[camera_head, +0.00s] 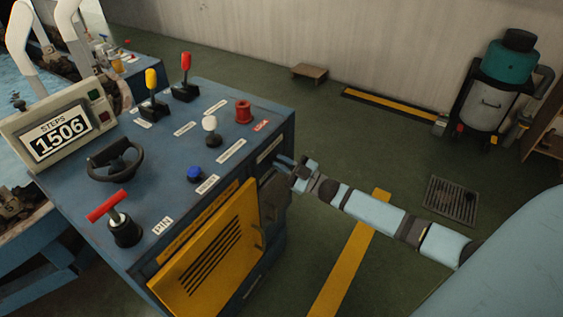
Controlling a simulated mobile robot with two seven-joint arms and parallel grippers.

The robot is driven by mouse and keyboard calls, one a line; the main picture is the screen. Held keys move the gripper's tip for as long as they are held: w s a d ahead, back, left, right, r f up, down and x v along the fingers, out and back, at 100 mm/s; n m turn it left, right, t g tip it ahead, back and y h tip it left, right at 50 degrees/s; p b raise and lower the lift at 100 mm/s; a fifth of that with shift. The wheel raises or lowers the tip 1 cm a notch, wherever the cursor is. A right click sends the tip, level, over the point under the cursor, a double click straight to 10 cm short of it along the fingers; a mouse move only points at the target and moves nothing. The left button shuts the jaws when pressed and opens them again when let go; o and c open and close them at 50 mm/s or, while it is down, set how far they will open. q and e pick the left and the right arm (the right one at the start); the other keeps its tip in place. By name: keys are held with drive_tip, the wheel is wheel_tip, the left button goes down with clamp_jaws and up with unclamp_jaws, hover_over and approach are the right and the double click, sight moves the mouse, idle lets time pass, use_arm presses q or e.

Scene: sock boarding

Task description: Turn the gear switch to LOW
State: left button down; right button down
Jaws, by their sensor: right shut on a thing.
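My right gripper (284,161) reaches in from the right to the front face of the blue control cabinet (284,134), close to its upper right edge. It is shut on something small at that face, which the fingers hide. A pale label (270,148) sits just above the fingers, too small to read. I cannot make out a gear switch or its LOW mark, so I cannot tell its setting. My left gripper is not in view.
The cabinet top carries a black handwheel (115,161), red T-handle (108,206), yellow lever (151,79), red lever (186,63), white knob (210,124) and red knob (243,110).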

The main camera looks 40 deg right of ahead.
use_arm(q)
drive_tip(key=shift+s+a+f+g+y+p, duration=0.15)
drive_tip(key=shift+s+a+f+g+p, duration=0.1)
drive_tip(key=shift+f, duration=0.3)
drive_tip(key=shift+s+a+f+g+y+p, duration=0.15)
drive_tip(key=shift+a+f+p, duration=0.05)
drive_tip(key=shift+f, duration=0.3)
use_arm(e)
drive_tip(key=n+g, duration=0.1)
drive_tip(key=n, duration=0.1)
drive_tip(key=n+g+y, duration=0.1)
drive_tip(key=n, duration=0.2)
drive_tip(key=shift+w+r, duration=0.2)
drive_tip(key=shift+r, duration=0.2)
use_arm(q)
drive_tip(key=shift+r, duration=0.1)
use_arm(e)
drive_tip(key=c, duration=1.2)
unclamp_jaws()
drive_tip(key=shift+o, duration=0.2)
drive_tip(key=shift+s+f, duration=0.1)
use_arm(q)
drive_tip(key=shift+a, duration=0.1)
use_arm(e)
drive_tip(key=shift+a+f, duration=0.15)
drive_tip(key=shift+s+f, duration=0.1)
